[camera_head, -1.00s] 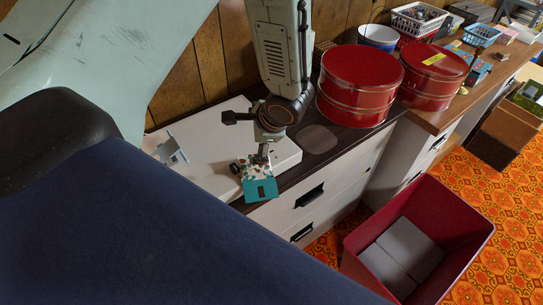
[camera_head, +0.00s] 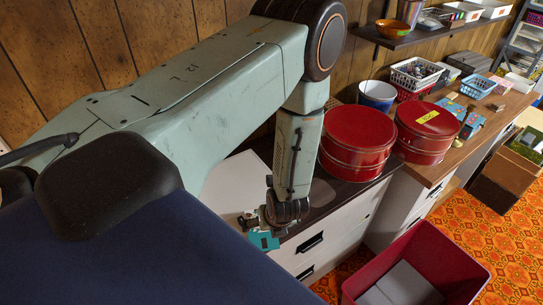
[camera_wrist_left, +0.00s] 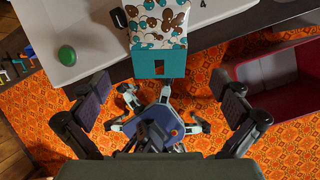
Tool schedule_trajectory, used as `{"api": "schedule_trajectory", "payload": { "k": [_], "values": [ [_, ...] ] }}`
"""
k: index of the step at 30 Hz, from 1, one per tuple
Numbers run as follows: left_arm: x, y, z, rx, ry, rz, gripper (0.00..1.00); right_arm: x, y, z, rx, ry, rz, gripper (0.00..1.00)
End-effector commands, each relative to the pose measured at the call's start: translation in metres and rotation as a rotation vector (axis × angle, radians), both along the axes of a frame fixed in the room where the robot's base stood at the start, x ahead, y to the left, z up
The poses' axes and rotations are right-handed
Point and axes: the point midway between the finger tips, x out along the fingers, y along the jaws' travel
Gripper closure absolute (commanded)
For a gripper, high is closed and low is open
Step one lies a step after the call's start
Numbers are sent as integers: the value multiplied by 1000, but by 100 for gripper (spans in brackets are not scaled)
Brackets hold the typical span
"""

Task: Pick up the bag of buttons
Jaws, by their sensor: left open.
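The bag of buttons (camera_wrist_left: 158,24) is a clear pack of brown, teal and white buttons with a teal header card. In the left wrist view it lies at the top middle, the card sticking out past the dark cabinet edge over the carpet. In the head view only its teal card (camera_head: 263,240) shows clearly; my arm hides much of the rest. My left gripper (camera_wrist_left: 162,88) is open and empty, its fingers spread wide, with the bag beyond them. In the head view the left gripper (camera_head: 260,220) is at the bag, partly hidden. My right gripper is not in view.
A white tray-like piece (camera_wrist_left: 100,18) holding a green oval item (camera_wrist_left: 67,55) lies beside the bag. Two red tins (camera_head: 357,140) (camera_head: 428,130) stand on the cabinet to the right. A red bin (camera_head: 440,255) is on the orange carpet. Wood panelling closes the back.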

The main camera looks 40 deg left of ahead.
Motion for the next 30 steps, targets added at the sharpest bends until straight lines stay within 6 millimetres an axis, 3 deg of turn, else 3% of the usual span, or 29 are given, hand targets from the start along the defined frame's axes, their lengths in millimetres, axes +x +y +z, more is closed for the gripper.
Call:
{"api": "schedule_trajectory", "payload": {
  "k": [11, 24, 30],
  "values": [
    [0, 2, -6, 0, 1, 4, 0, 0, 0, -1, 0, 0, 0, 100],
    [10, 22, -61, 0, 0, 2, 0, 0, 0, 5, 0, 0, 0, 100],
    [11, 26, -72, 0, 0, 2, 0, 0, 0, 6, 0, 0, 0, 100]
  ]
}}
